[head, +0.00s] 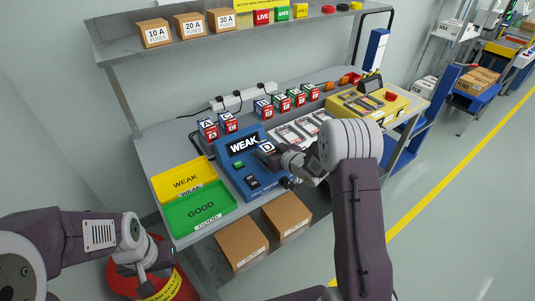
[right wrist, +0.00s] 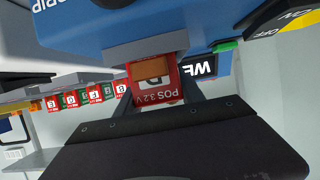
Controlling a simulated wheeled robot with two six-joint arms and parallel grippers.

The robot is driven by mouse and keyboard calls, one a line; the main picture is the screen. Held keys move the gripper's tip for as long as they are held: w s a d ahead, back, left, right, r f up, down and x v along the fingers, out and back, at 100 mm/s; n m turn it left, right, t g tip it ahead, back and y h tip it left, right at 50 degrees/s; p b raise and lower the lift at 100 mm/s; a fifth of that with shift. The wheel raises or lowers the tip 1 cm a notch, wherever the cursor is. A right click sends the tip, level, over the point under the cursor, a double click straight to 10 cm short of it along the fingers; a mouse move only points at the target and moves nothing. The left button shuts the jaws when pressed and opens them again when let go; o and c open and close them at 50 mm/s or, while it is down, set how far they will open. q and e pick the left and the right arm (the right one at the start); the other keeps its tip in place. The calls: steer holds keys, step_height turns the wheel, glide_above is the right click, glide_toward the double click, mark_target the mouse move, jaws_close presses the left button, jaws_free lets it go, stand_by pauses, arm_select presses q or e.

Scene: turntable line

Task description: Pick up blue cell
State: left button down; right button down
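A cell marked D (head: 266,147) with a blue top is at the blue tester (head: 237,176), whose screen reads WEAK. In the right wrist view its red face (right wrist: 158,92), marked POS 3.2V, is between the fingers. My right gripper (head: 277,152) has one finger on each side of this cell, and both look flush with it. Other blue-topped cells (head: 208,129) stand in the row behind the tester. My left gripper (head: 148,280) is low at the front left, away from the bench; its fingers are unclear.
A yellow WEAK tray (head: 171,193) and a green GOOD tray (head: 185,224) lie left of the tester, both empty. A white rack (head: 290,134) and a yellow machine (head: 370,104) are to the right. A shelf (head: 130,48) with boxes hangs above. Cardboard boxes (head: 241,243) sit below.

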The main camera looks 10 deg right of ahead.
mark_target(267, 147)
steer(key=shift+w+r, duration=0.1)
steer(key=shift+r, duration=0.45)
step_height(267, 147, up, 3)
steer(key=shift+p, duration=0.5)
steer(key=s+d+r+p, duration=0.1)
steer(key=s+d+r, duration=0.1)
steer(key=d, duration=0.3)
steer(key=s+d+r+p, duration=0.1)
steer(key=s+d+r, duration=0.2)
steer(key=d+r, duration=0.2)
steer(key=shift+d+p, duration=0.35)
steer(key=shift+p, duration=0.05)
